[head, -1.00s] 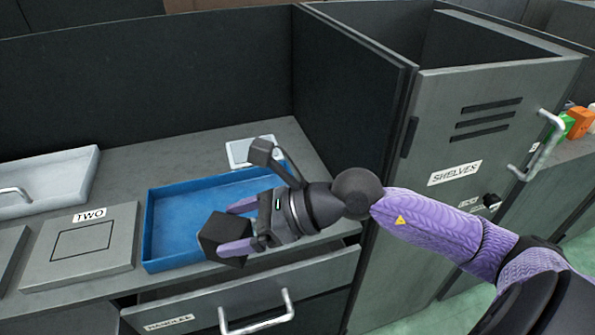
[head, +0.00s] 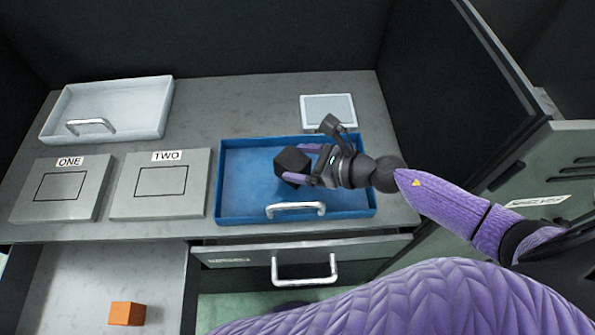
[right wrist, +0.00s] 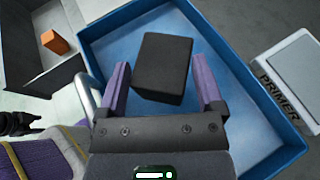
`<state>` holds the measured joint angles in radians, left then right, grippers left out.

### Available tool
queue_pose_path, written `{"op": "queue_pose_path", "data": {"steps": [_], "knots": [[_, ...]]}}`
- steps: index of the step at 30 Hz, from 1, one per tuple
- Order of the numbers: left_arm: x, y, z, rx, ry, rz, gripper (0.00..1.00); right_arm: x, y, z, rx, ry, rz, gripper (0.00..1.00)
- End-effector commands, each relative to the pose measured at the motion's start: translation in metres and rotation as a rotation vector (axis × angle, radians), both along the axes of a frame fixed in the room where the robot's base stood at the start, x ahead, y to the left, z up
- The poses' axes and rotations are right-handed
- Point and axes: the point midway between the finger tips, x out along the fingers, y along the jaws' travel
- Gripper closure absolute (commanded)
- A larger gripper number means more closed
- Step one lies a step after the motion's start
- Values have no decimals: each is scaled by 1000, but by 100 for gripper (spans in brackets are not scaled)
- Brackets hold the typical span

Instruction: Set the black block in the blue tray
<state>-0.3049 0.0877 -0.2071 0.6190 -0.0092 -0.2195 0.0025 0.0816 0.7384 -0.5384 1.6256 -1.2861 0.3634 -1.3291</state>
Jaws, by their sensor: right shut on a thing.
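The black block (head: 291,165) is in my right gripper (head: 308,165), which is shut on it. In the right wrist view the block (right wrist: 163,66) sits between the two purple fingers of that gripper (right wrist: 163,85). The blue tray (head: 365,199), with a metal handle on its front side, lies on the grey counter. The block is over the inside of the tray, and I cannot tell whether it touches the floor of it. My left gripper is not clear; a dark shape at the left edge of the right wrist view may be part of it.
Plates labelled ONE (head: 62,187) and TWO (head: 162,183) lie left of the blue tray. A white tray (head: 150,108) is behind them. A small pad (head: 328,110) lies behind the blue tray. An orange block (head: 127,313) is in an open drawer. A cabinet stands right.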

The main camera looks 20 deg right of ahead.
Motion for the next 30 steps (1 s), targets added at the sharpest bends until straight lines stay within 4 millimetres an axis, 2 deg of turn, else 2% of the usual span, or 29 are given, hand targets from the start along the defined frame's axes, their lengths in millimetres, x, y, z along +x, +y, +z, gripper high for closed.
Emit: {"op": "queue_pose_path", "data": {"steps": [1,5,12,17,18,19,25,28,30], "knots": [[-2,0,-13,0,5,0,41,0,0,-18,4,4,-2,100],[-3,4,-25,5,8,-1,41,0,0,-38,2,2,-2,100],[-1,10,-22,13,3,-3,41,0,0,-35,1,-2,0,100],[-2,10,-27,13,4,-2,41,0,0,-41,1,-1,0,100],[-2,9,-26,13,4,-2,41,0,0,-40,1,-1,0,6],[-2,9,-25,13,3,-2,41,0,0,-39,1,-1,0,0],[-2,8,-25,11,4,-2,41,0,0,-39,1,-1,0,0],[-1,8,-19,11,2,-2,41,0,0,-32,1,-2,0,0],[-1,8,-21,10,2,-2,41,-6,-7,-32,0,2,-2,0]]}}
